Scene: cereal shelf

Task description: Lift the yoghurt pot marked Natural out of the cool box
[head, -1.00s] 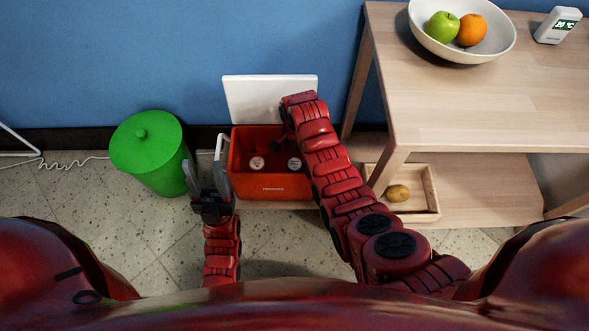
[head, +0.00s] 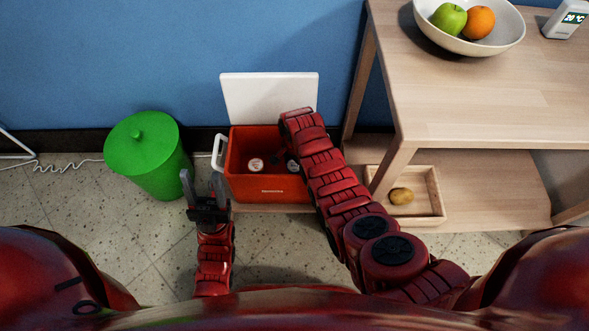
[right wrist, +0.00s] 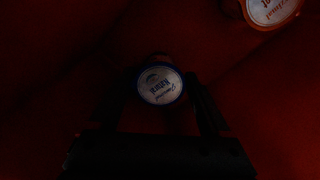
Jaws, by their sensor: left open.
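The left pot (head: 256,164) is in plain view, while the right pot (head: 292,166) is partly hidden by my right arm. In the dark right wrist view, a blue-rimmed pot (right wrist: 160,86) lies between the fingers of my right gripper (right wrist: 161,92), which look apart. Its lid print is upside down and too dim to read surely. An orange-rimmed pot (right wrist: 272,10) is at the top right. My left gripper (head: 205,185) is open and empty, left of the box.
The raised white lid (head: 269,98) is behind the box, and its white handle (head: 218,152) sticks out left. A green bin (head: 145,155) stands left. A wooden table (head: 470,110) with a low shelf and tray (head: 432,205) is close on the right.

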